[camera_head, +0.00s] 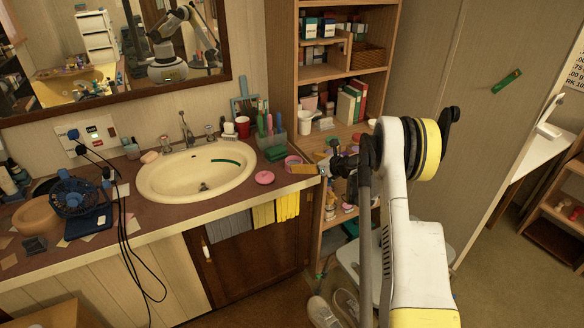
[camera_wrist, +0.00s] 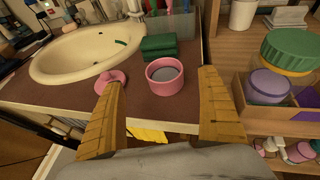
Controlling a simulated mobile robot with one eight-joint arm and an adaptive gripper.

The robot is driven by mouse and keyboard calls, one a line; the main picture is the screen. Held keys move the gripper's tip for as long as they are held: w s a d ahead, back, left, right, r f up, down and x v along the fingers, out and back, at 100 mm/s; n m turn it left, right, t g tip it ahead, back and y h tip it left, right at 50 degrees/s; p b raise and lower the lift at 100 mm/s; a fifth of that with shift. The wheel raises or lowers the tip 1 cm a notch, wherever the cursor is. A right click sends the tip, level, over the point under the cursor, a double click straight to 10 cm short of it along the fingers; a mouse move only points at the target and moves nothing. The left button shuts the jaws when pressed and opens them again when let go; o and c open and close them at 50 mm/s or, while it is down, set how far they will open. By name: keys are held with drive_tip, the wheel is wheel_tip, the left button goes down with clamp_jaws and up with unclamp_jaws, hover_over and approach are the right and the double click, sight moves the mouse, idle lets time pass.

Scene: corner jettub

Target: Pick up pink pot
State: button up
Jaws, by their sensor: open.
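The pink pot (camera_wrist: 164,91) stands upright on the brown counter near its front edge, with a greyish inside. In the head view the pot (camera_head: 293,161) is at the counter's right end, partly hidden by my gripper. My gripper (camera_wrist: 160,78) is open and empty. In the wrist view its two tan fingers spread to the left and right of the pot, which shows between and beyond their tips. In the head view my gripper (camera_head: 312,168) reaches in from the right; I cannot tell its exact height over the counter.
A flat pink round item (camera_wrist: 111,79) lies by the left finger. Green blocks (camera_wrist: 158,47) sit just behind the pot. The sink (camera_head: 196,172) is to the left. Shelves hold a box (camera_wrist: 265,100) with a green-lidded jar (camera_wrist: 292,49), right of the right finger.

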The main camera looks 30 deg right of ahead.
sight(288, 161)
drive_tip(key=x, duration=0.2)
drive_tip(key=shift+w+a+f+b, duration=0.1)
drive_tip(key=shift+w+f+b, duration=0.2)
drive_tip(key=b+x, duration=0.1)
drive_tip(key=x, duration=0.2)
drive_tip(key=b+x, duration=0.1)
drive_tip(key=x, duration=0.1)
drive_tip(key=shift+d+f+b, duration=0.35)
drive_tip(key=shift+f, duration=0.05)
drive_tip(key=shift+w, duration=0.1)
drive_tip(key=shift+r, duration=0.1)
drive_tip(key=c, duration=1.3)
